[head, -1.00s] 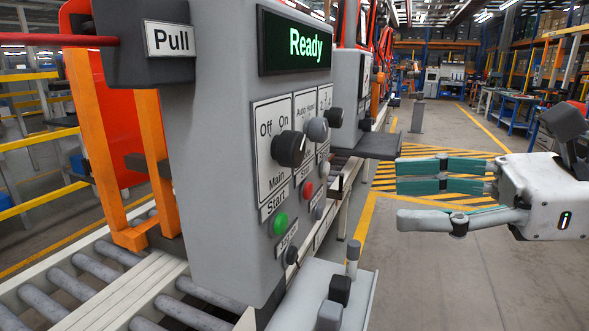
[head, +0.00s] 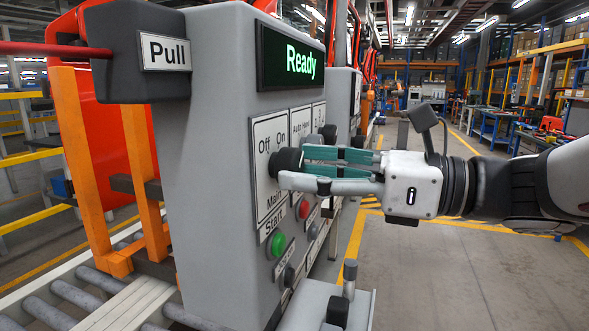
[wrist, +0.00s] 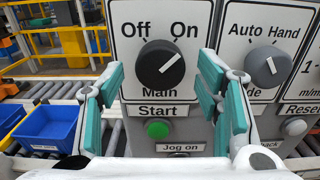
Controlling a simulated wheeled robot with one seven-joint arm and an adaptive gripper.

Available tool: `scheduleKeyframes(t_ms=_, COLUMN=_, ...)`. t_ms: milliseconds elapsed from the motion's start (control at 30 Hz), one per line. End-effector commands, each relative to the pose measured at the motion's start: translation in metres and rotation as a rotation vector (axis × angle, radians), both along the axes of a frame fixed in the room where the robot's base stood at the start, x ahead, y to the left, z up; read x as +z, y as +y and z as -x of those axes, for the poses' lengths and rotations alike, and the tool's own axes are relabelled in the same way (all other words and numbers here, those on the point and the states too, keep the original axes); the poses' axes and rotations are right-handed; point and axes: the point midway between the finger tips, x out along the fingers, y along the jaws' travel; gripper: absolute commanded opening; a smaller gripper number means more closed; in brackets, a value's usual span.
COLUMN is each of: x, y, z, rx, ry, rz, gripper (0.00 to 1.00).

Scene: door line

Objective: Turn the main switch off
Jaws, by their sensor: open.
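The main switch is a black rotary knob (wrist: 160,66) on a white plate (wrist: 122,30) marked Off, On and Main. In the wrist view its white mark points up and right, toward On. In the head view the knob (head: 286,163) is at the tips of my gripper (head: 291,166). My gripper is open; in the wrist view its teal fingers (wrist: 161,84) stand on either side of the knob, with gaps between them and it. I cannot tell whether a fingertip touches the knob in the head view. The screen (head: 291,52) reads Ready.
A grey Auto/Hand selector (wrist: 264,66) sits close right of the main switch. A green Start button (wrist: 158,129) is just below. A Pull box (head: 143,50) with a red cord is at upper left. The aisle floor at right is clear.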

Motion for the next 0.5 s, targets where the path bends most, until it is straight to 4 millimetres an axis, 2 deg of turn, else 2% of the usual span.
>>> scheduleKeyframes(t_ms=133, x=-0.0002, y=0.0114, z=-0.0038, rx=0.001, ry=0.000, rz=0.000, gripper=0.59)
scheduleKeyframes(t_ms=467, x=0.0001, y=0.0143, z=-0.0053, rx=-0.001, ry=0.000, rz=0.000, gripper=0.59)
scheduleKeyframes(t_ms=500, x=0.0000, y=0.0143, z=-0.0053, rx=-0.001, ry=0.000, rz=0.000, gripper=0.54)
